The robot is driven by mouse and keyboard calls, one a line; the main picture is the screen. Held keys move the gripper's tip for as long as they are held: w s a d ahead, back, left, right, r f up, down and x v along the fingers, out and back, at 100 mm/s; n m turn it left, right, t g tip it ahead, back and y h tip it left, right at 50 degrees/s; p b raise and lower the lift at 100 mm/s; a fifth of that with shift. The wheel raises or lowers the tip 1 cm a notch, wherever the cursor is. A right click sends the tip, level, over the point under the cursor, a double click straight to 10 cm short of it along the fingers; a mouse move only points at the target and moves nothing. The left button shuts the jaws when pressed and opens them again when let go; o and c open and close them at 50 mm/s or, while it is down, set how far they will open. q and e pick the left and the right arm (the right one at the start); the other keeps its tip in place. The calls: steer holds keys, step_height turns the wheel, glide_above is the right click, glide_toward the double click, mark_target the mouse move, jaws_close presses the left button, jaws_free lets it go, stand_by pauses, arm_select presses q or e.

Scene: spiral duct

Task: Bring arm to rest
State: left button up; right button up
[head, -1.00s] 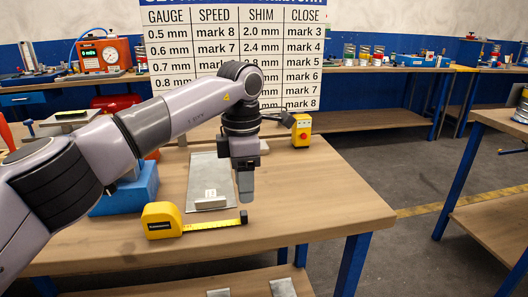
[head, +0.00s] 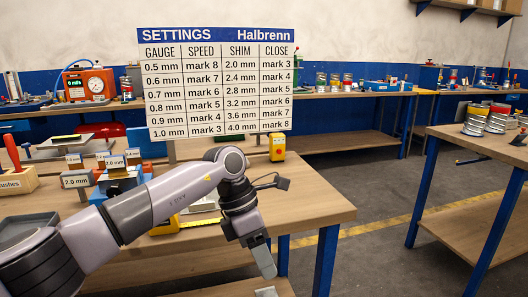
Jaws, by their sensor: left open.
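My left arm comes in from the lower left and reaches across the front of the wooden workbench (head: 315,206). My left gripper (head: 266,262) points down past the bench's front edge, open and empty, touching nothing that I can see. Its two fingers overlap in this view. My right gripper is not in view.
On the bench, a yellow tape measure (head: 165,227) lies partly behind my arm. A yellow box with a red button (head: 277,148) stands at the back right. Labelled shim blocks (head: 76,180) stand at left. A settings board (head: 216,83) rises behind.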

arm_select(q)
steer(key=s+d+n+h+p, duration=0.2)
steer(key=s+d+n+h, duration=0.7)
steer(key=d+h, duration=0.45)
steer(key=w+a+f+n+t+y+p, duration=0.1)
steer(key=a+f+n+t+y, duration=0.25)
steer(key=a+n+t, duration=0.8)
steer(key=w+a+f+n+t+y+p, duration=0.15)
steer(key=a+f+n+t, duration=0.4)
steer(key=n, duration=1.05)
steer(key=s+a+f+n+g+y, duration=0.4)
steer(key=s+a+f+n+y, duration=0.6)
steer(key=s+a+f, duration=0.5)
steer(key=shift+s+a+n+g, duration=0.4)
steer(key=shift+s+a+n, duration=0.4)
steer(key=shift+n, duration=0.35)
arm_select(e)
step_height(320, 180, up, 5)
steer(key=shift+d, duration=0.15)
